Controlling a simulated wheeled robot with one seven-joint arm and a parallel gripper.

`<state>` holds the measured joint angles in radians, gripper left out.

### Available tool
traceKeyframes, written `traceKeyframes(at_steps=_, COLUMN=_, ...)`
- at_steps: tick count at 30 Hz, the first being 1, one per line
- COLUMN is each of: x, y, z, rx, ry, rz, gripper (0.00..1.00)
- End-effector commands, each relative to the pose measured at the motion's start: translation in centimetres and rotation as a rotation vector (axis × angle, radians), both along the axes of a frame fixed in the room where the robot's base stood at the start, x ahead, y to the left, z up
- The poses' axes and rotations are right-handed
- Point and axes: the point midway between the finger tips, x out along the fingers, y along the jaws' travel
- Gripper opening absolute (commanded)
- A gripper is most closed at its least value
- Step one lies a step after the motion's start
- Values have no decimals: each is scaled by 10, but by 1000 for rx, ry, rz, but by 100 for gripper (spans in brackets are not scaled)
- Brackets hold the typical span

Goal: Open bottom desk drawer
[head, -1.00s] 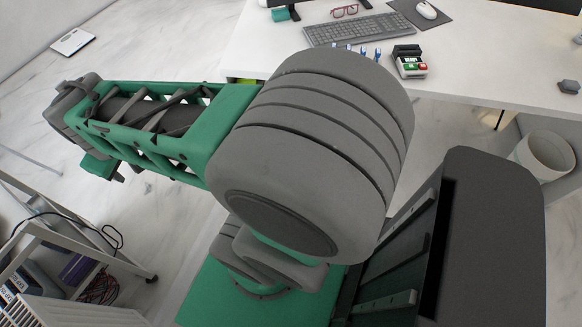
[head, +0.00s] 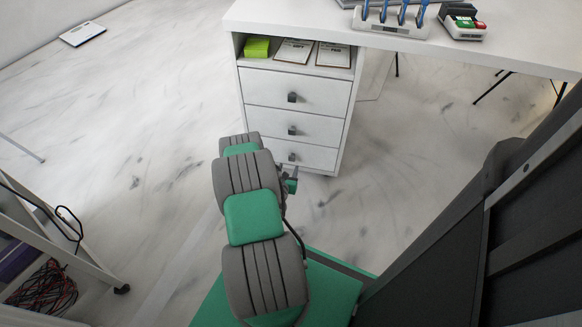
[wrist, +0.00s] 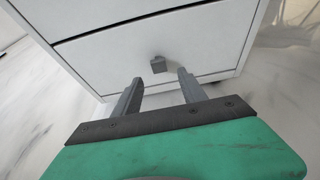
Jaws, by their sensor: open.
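The white desk drawer unit (head: 345,120) has three drawers with small dark square knobs, all shut. The bottom drawer (head: 320,158) has its knob (head: 292,157) just above my gripper (head: 291,178) in the head view, where the arm partly covers the drawer's left side. In the wrist view, my gripper (wrist: 159,77) is open and empty, its two fingers pointing at the bottom drawer front (wrist: 205,50). The grey knob (wrist: 158,65) shows just beyond the fingertips, roughly centred between them. I cannot tell whether a finger touches it.
An open shelf above the drawers holds a yellow-green block (head: 257,47) and two clipboards (head: 293,51). The desktop (head: 300,14) overhangs the unit. A white cart (head: 75,262) with cables stands at lower left. The marble floor (head: 150,110) left of the unit is clear.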

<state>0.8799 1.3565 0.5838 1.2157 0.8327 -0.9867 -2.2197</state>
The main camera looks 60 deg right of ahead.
Motion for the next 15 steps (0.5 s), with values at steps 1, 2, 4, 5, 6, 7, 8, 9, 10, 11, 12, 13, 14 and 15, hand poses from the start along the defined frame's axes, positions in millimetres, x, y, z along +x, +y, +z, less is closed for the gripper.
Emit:
traceKeyframes(at_steps=1, x=1, y=-7, z=-2, rx=-4, ry=-3, rz=-2, gripper=49)
traceKeyframes(at_steps=2, x=3, y=-12, z=-3, rx=-5, ry=-4, rz=-3, gripper=49)
traceKeyframes(at_steps=4, x=5, y=-24, z=-9, rx=-5, ry=-7, rz=-4, gripper=49)
traceKeyframes(at_steps=5, x=7, y=-29, z=-12, rx=-4, ry=-7, rz=-4, gripper=49)
traceKeyframes(at_steps=6, x=8, y=-36, z=-16, rx=-3, ry=-6, rz=-5, gripper=49)
traceKeyframes(at_steps=7, x=9, y=-41, z=-18, rx=-2, ry=-7, rz=-5, gripper=49)
traceKeyframes(at_steps=8, x=11, y=-46, z=-19, rx=-2, ry=-7, rz=-4, gripper=49)
traceKeyframes(at_steps=9, x=12, y=-52, z=-22, rx=-2, ry=-6, rz=-5, gripper=49)
traceKeyframes(at_steps=10, x=13, y=-56, z=-23, rx=-2, ry=-8, rz=-4, gripper=49)
traceKeyframes(at_steps=11, x=14, y=-59, z=-25, rx=-2, ry=-6, rz=-3, gripper=49)
traceKeyframes(at_steps=12, x=15, y=-62, z=-26, rx=0, ry=-7, rz=-3, gripper=49)
traceKeyframes(at_steps=13, x=16, y=-64, z=-26, rx=-1, ry=-5, rz=-2, gripper=49)
traceKeyframes(at_steps=14, x=16, y=-65, z=-26, rx=0, ry=-5, rz=-2, gripper=49)
traceKeyframes(at_steps=15, x=17, y=-66, z=-26, rx=0, ry=-6, rz=-1, gripper=49)
